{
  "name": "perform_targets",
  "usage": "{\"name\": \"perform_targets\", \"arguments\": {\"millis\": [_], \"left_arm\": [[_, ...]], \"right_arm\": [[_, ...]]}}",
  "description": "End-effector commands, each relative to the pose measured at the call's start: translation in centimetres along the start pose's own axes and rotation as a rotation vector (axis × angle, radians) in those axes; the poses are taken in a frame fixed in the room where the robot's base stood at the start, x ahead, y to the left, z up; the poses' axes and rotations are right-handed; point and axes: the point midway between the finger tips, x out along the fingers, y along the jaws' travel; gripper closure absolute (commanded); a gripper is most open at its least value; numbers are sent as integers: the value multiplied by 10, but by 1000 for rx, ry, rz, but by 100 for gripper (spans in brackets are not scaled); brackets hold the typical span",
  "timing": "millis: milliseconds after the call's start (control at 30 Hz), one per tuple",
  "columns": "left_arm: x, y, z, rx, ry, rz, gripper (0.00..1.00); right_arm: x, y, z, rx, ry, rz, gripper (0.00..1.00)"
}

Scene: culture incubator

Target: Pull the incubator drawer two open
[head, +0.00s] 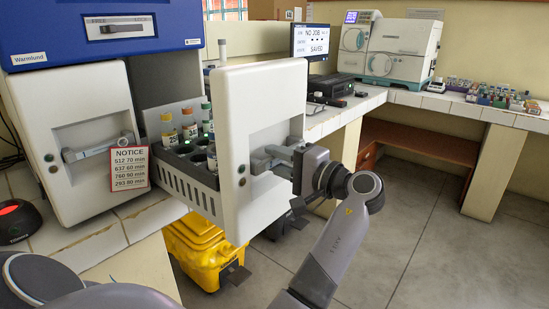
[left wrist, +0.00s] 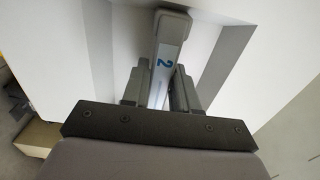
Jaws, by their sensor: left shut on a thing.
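The incubator (head: 70,75) has a blue top and white drawer fronts. Drawer two (head: 265,105) stands out from the body, well open, with its dark slotted side and rack (head: 180,180) showing. Several capped bottles (head: 188,124) stand in the rack. My left gripper (head: 278,160) is shut on the drawer's grey handle (head: 262,165) in the recess of the white front. In the left wrist view, the handle bar (left wrist: 167,50), marked with a blue 2, lies between the two fingers (left wrist: 160,85). My right gripper is not in view.
A closed drawer front (head: 85,120) with a hanging notice (head: 130,169) is at the left. A yellow bin (head: 205,250) stands on the floor below the open drawer. A bench with a white machine (head: 395,50) is at the back. The floor at the right is clear.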

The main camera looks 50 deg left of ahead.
Motion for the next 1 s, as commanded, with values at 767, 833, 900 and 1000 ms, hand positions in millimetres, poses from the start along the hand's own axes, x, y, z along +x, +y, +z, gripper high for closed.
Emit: {"name": "perform_targets", "arguments": {"millis": [767, 833, 900, 1000], "left_arm": [[-4, 1, 0, 1, 2, 1, 51], [-12, 1, -1, 1, 4, 2, 51], [-23, 1, -1, 0, 4, 1, 51], [-40, 1, -1, 0, 4, 2, 51]], "right_arm": [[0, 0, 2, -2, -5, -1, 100], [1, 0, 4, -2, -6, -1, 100], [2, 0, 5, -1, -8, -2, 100], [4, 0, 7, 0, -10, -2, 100]]}}
